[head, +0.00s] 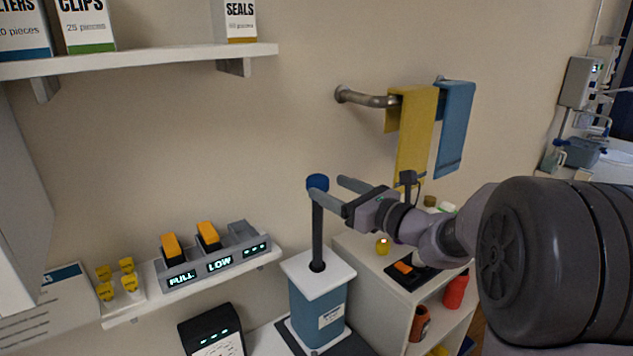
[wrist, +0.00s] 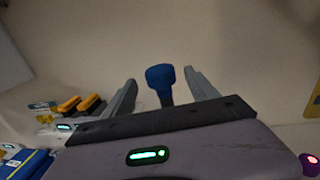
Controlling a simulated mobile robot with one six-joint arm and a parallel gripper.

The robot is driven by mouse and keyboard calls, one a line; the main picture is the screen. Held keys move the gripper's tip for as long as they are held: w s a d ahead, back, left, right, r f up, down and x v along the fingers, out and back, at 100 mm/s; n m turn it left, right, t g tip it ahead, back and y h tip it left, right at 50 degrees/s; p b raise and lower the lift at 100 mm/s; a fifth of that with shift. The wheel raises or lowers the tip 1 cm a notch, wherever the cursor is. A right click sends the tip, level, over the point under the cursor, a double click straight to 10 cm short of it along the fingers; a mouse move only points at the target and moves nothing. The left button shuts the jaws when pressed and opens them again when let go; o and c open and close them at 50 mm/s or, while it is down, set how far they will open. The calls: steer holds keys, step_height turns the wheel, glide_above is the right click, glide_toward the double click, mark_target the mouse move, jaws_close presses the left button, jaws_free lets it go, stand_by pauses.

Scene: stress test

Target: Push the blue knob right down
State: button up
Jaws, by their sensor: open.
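The blue knob (head: 318,182) tops a dark upright rod (head: 317,235) that rises well above the white lid of a blue box-shaped pump (head: 318,310). My gripper (head: 325,187) is open at the height of the knob, its fingers pointing left. In the wrist view the knob (wrist: 160,76) stands between the two spread finger tips (wrist: 160,85), with a gap on either side. I cannot tell whether a finger touches it in the head view. The lower rod is hidden by my gripper body in the wrist view.
A wall shelf (head: 110,318) at left holds a charger (head: 215,265) with orange-topped batteries and small yellow items. A white cabinet (head: 375,265) with bottles stands right of the pump. A rail (head: 365,98) carries yellow and blue towels behind my arm. Boxes sit on the upper shelf (head: 150,60).

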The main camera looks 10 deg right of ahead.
mark_target(326, 186)
steer(key=x, duration=0.5)
jaws_close()
